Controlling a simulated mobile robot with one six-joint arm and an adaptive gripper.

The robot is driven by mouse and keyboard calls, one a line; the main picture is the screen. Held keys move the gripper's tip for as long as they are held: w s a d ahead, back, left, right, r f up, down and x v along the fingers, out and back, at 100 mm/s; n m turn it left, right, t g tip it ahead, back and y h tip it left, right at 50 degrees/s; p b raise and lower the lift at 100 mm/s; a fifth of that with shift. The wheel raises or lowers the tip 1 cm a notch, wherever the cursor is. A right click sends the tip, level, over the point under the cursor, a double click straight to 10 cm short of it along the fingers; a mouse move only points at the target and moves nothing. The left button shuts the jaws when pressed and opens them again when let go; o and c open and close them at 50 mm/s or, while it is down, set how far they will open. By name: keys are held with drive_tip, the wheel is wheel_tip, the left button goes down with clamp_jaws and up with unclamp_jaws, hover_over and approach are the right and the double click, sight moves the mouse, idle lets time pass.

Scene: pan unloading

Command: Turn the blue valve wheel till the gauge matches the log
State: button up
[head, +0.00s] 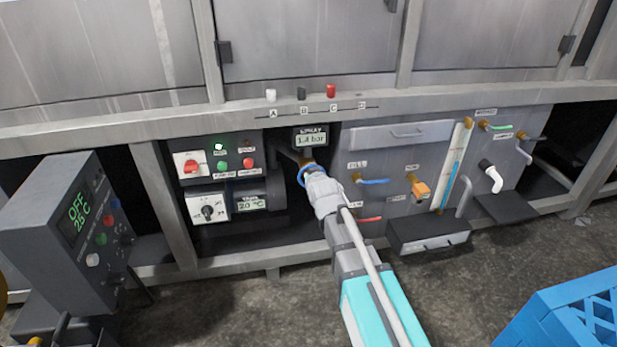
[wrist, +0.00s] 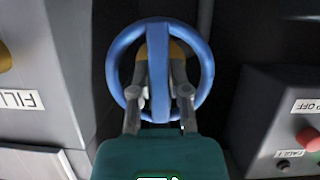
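The blue valve wheel (wrist: 112,62) fills the upper middle of the wrist view, with one spoke (wrist: 158,90) upright across it. My gripper (wrist: 159,65) has one finger on each side of this spoke, inside the rim, and appears closed against it. A brass part shows behind the wheel. In the head view, the wheel (head: 302,176) is mostly hidden behind my gripper (head: 311,178). The SPRAY gauge (head: 311,139) above it seems to read 1.4 bar, though the digits are small. I cannot make out a log.
A grey OFF 25 C control box (head: 60,235) stands front left. A blue crate (head: 560,315) sits front right.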

drive_tip(key=o, duration=0.4)
drive_tip(key=shift+s, duration=0.1)
drive_tip(key=shift+o, duration=0.2)
drive_tip(key=s+d+r+m+g+h+p, duration=0.2)
drive_tip(key=s+d+g+p, duration=0.55)
drive_tip(key=s+d, duration=0.45)
drive_tip(key=s+d+r+m+g+h+p, duration=0.1)
drive_tip(key=s+d+r+m+g+p, duration=0.1)
drive_tip(key=s+d+g+p, duration=0.65)
drive_tip(key=s+r+t+p, duration=0.1)
drive_tip(key=s+r+p, duration=0.1)
drive_tip(key=r+p, duration=1.6)
drive_tip(key=s+d+r+t+p, duration=0.1)
drive_tip(key=s+r+t+p, duration=0.1)
drive_tip(key=r+p, duration=1.7)
drive_tip(key=shift+s+d+r, duration=0.2)
drive_tip(key=shift+s+r, duration=0.15)
drive_tip(key=shift+r, duration=0.2)
